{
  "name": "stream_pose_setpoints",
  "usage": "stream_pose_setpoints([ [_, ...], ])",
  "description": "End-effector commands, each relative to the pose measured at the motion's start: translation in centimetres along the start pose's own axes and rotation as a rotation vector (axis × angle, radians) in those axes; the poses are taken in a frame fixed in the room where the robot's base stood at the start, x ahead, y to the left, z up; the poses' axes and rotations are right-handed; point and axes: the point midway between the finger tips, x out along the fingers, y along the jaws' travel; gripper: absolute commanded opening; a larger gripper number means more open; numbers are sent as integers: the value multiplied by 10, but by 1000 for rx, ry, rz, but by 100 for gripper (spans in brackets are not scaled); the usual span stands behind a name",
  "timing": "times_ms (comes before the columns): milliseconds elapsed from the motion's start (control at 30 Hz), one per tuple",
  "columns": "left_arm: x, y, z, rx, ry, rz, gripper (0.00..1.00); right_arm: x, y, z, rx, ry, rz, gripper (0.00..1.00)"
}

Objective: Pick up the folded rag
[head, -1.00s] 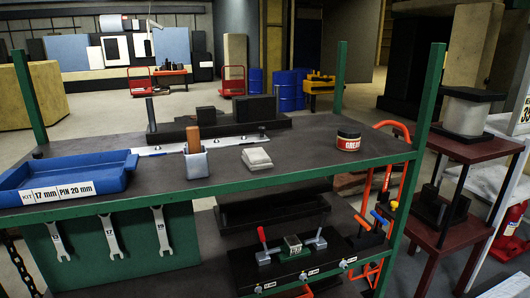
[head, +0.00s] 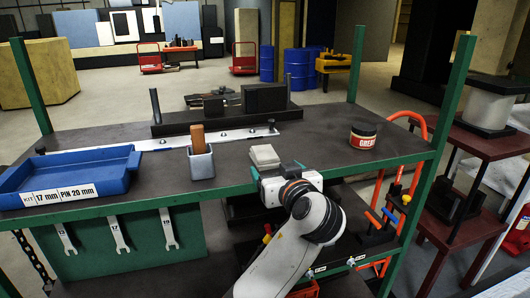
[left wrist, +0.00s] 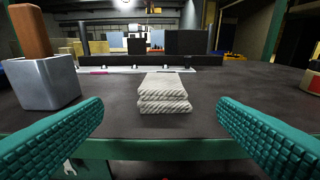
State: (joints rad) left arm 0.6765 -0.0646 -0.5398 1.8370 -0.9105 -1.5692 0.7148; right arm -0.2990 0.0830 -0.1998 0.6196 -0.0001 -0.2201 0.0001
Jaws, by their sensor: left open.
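The folded rag (head: 264,156) is a small pale grey, layered cloth pad lying flat on the dark upper shelf near its front edge. In the left wrist view the rag (left wrist: 164,92) sits ahead, centred between my two teal ribbed fingers. My left gripper (head: 278,173) is just in front of the rag at the shelf's front edge. It is open and empty, with its fingers (left wrist: 160,128) spread wider than the rag and apart from it. My right gripper is not in view.
A grey cup (head: 201,163) with a wooden-handled tool stands left of the rag. A grease tin (head: 363,136) is to the right. A blue tray (head: 118,172) fills the shelf's left end. A black block fixture (head: 222,118) stands behind. The green front rail (head: 160,201) edges the shelf.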

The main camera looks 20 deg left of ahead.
Motion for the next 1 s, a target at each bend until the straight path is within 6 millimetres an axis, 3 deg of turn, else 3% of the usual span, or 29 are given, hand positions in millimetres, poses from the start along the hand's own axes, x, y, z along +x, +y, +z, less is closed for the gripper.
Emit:
stream_pose_setpoints([
  [133, 25, 1, 4, 4, -1, 5, 82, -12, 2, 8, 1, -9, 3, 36],
  [300, 52, 0, 3, 4, 0, 2, 82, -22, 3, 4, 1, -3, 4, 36],
  [533, 69, -2, 4, 4, 0, 1, 82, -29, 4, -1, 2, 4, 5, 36],
  [800, 108, -6, 8, 5, 1, 1, 82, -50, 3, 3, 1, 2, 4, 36],
  [1000, 116, -6, 5, 3, 1, -1, 82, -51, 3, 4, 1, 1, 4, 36],
])
